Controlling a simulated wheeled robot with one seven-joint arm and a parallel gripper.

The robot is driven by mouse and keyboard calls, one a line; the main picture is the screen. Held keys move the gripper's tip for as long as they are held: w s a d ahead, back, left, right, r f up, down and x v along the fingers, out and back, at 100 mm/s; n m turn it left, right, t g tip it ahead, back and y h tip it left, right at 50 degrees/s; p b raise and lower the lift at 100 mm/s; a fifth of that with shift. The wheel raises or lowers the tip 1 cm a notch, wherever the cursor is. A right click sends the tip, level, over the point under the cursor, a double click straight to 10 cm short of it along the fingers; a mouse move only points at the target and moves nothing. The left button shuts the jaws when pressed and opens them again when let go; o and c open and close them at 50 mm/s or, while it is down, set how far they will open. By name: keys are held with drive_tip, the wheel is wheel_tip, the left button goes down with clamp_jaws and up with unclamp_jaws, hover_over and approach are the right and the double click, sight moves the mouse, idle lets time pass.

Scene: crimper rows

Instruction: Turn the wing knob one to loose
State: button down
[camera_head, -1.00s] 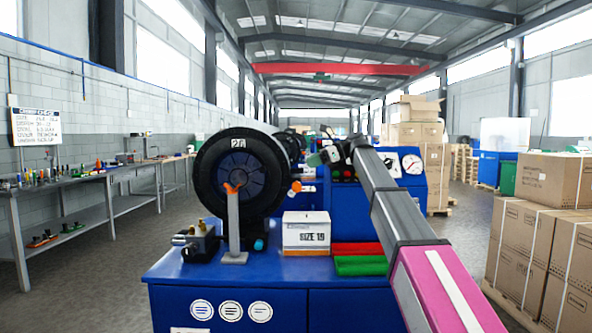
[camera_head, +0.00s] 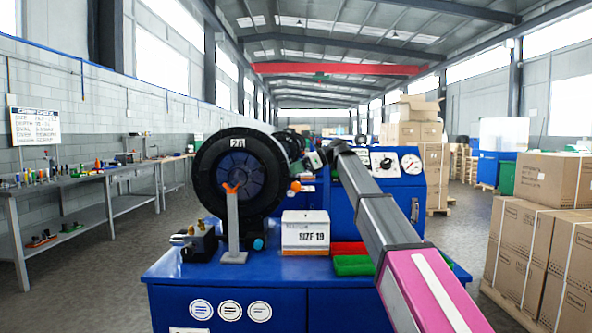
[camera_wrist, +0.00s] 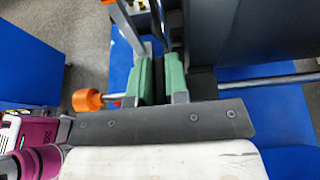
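No part is plainly marked as wing knob one, and I cannot tell which one it is. An orange two-pronged piece (camera_head: 232,188) sits on top of a grey post in front of the black round crimper head (camera_head: 210,172). An orange knob (camera_head: 295,186) shows right of the head; an orange knob on a metal rod (camera_wrist: 87,100) also shows left of my fingers in the wrist view. My gripper (camera_head: 314,160) is right of the head, small and partly hidden by my arm. In the wrist view its green fingers (camera_wrist: 159,80) stand apart with a narrow dark gap.
The blue bench (camera_head: 180,268) carries a white SIZE 19 box (camera_head: 305,232), red and green blocks (camera_head: 352,265) and a small black fixture (camera_head: 203,240). A blue panel with gauges (camera_head: 398,190) stands behind my arm. Cartons (camera_head: 545,235) are stacked at right.

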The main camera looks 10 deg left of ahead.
drive_tip(key=shift+w+a+n+g+h, duration=0.1)
drive_tip(key=shift+w+n+g+h, duration=0.15)
drive_tip(key=shift+n+g, duration=0.75)
drive_tip(key=shift+s+n+g+h, duration=0.25)
drive_tip(key=shift+n+g+h, duration=0.5)
drive_tip(key=shift+n+g, duration=0.6)
drive_tip(key=c, duration=1.2)
unclamp_jaws()
drive_tip(key=shift+o, duration=0.2)
drive_tip(key=v, duration=0.7)
drive_tip(key=shift+w+d, duration=0.15)
drive_tip(key=shift+d, duration=0.05)
drive_tip(key=shift+r, duration=0.1)
